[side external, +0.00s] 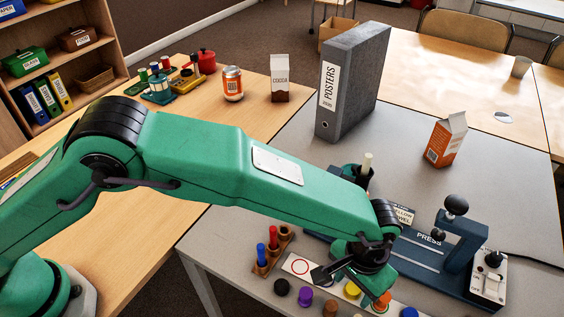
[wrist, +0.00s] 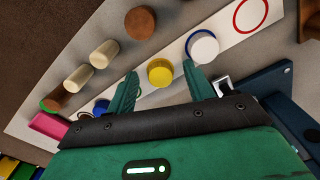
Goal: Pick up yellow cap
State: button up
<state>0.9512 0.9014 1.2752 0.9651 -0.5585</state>
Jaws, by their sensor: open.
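The yellow cap (wrist: 160,72) lies on a white strip (wrist: 235,38) in the wrist view, between the two green fingers of my gripper (wrist: 161,70). The fingers are spread, with a gap on each side of the cap in the picture. In the side view the yellow cap (side external: 352,290) shows just under my gripper, partly covered by it. I cannot tell the exact height of the fingers over the strip.
Several other caps, including a brown one (wrist: 140,22), lie nearby. A blue press (side external: 455,240) stands right of my arm, and a grey binder (side external: 352,85) stands behind.

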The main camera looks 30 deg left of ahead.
aim_at(352, 289)
jog(key=c, duration=1.1)
jog(key=shift+r, duration=0.1)
notch_tip(352, 289, up, 10)
dwell(0.3)
dwell(0.5)
